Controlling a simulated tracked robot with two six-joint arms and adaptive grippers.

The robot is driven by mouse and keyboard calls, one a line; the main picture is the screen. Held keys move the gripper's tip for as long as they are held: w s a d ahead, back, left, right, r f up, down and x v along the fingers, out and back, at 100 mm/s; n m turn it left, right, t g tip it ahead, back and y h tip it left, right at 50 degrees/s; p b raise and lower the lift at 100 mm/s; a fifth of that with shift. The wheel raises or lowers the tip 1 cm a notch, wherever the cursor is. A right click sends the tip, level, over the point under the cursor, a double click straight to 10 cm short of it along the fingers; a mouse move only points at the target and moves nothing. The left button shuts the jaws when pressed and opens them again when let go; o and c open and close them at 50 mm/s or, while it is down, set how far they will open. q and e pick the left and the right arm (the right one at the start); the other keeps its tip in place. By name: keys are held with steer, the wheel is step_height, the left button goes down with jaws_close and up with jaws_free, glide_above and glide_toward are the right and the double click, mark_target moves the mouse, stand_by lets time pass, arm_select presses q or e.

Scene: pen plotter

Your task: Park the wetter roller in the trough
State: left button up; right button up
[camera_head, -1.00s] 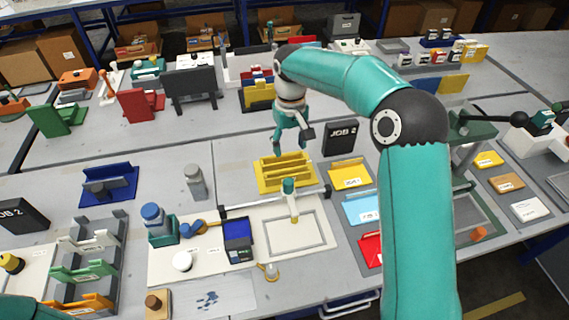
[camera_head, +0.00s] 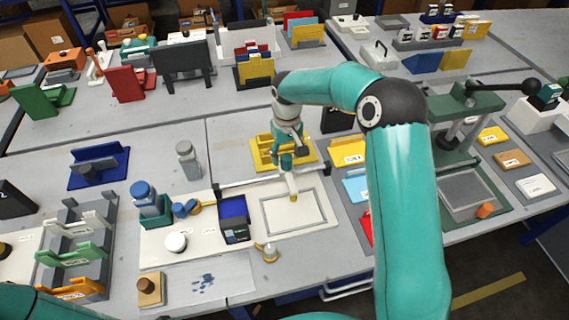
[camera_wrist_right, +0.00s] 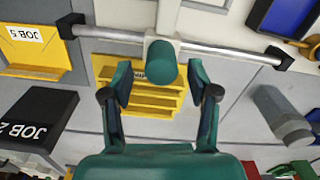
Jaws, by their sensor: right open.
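A blue roller with a tan handle (camera_head: 185,209) lies on the cream plotter board, left of a black tray with a blue inside (camera_head: 234,212). These look like the wetter roller and its trough; the roller is outside the tray. The tray also shows in the right wrist view (camera_wrist_right: 288,14), with part of the roller at the edge. My right gripper (camera_head: 288,165) is open at the plotter's rail. In the wrist view, its fingers (camera_wrist_right: 160,85) stand either side of the teal knob (camera_wrist_right: 161,62), with gaps visible. My left gripper is out of view.
The metal rail (camera_wrist_right: 110,33) crosses the plotter. A yellow rack (camera_head: 262,150) stands behind it. A small brass-like piece (camera_head: 268,252) is in front.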

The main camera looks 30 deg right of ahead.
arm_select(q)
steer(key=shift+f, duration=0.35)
arm_select(e)
steer(key=shift+a+f, duration=0.1)
steer(key=shift+f, duration=0.55)
